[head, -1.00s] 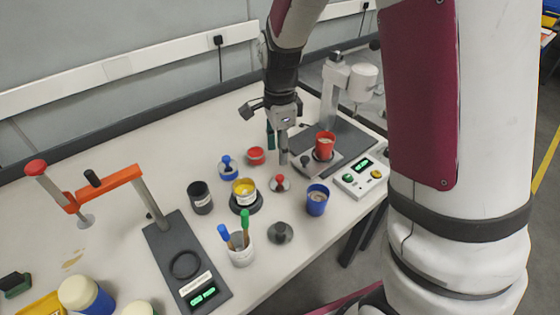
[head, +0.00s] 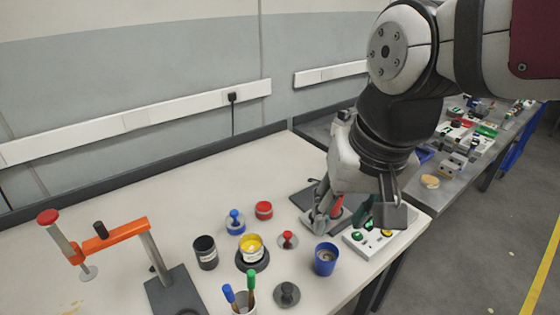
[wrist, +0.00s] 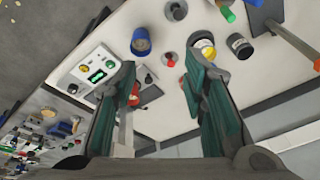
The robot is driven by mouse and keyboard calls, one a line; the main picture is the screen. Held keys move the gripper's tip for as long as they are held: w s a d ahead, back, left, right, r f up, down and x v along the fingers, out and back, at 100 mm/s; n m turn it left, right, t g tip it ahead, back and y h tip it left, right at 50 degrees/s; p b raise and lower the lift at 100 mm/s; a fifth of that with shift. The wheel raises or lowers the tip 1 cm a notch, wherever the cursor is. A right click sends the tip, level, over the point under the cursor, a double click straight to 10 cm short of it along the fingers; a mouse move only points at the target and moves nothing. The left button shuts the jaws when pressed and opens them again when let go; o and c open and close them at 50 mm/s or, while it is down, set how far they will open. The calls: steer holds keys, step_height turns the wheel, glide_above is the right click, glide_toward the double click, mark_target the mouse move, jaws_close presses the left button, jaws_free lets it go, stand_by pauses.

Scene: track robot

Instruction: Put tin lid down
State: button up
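Which one is the tin lid I cannot tell. An open tin with yellow contents (head: 251,246) stands on a dark round base. My gripper (wrist: 165,95) is open, with nothing between its green-padded fingers. The red-knobbed lid (wrist: 170,59) shows beyond the fingertips.
A blue cup (head: 325,259) stands right of the lids, near a white control box (head: 366,243). An orange-armed stand (head: 115,236) is at left. Bare table lies at the back left.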

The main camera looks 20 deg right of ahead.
steer(key=s+n, duration=0.3)
steer(key=s, duration=0.1)
steer(key=shift+s+d+n+t, duration=0.1)
steer(key=shift+s+n+t, duration=0.2)
steer(key=shift+s, duration=0.05)
step_height(320, 180, up, 3)
steer(key=shift+f+t+p, duration=0.2)
steer(key=shift+t+p, duration=0.1)
steer(key=shift+p, duration=0.7)
